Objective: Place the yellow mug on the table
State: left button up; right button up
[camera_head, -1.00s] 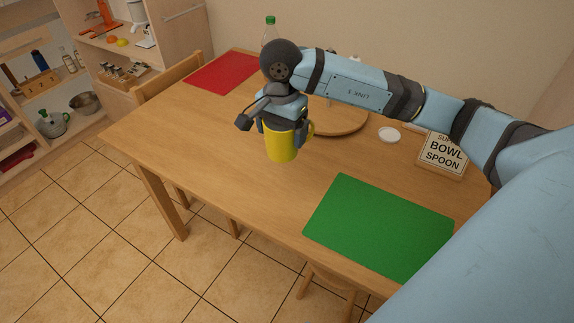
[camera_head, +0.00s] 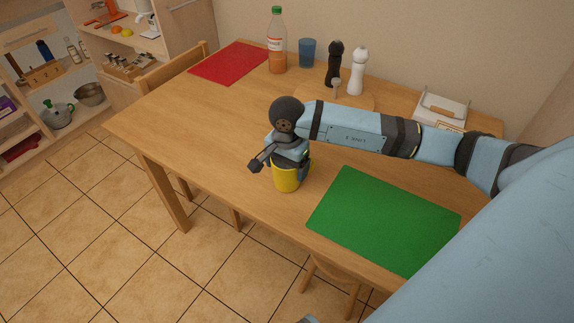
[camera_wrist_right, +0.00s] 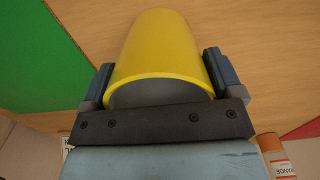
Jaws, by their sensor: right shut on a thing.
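The yellow mug (camera_head: 286,178) is upright at the table's front middle, left of the green mat. Whether its base touches the wooden table (camera_head: 225,130) or is just above it I cannot tell. My right gripper (camera_head: 289,160) is shut on the mug from above. In the right wrist view the yellow mug (camera_wrist_right: 160,50) sits between the two fingers of the right gripper (camera_wrist_right: 160,85). The gripper hides the mug's top in the head view. My left gripper does not show.
A green mat (camera_head: 385,220) lies right of the mug, and a red mat (camera_head: 229,62) at the far left. A bottle (camera_head: 277,45), blue cup (camera_head: 307,52), black mill (camera_head: 334,62) and white mill (camera_head: 357,72) stand at the back. Table left of the mug is clear.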

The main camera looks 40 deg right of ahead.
jog(key=o, duration=0.9)
jog(key=shift+f, duration=0.1)
notch_tip(320, 180, up, 12)
jog(key=shift+r+p, duration=0.2)
jog(key=shift+p, duration=0.25)
jog(key=shift+f, duration=0.1)
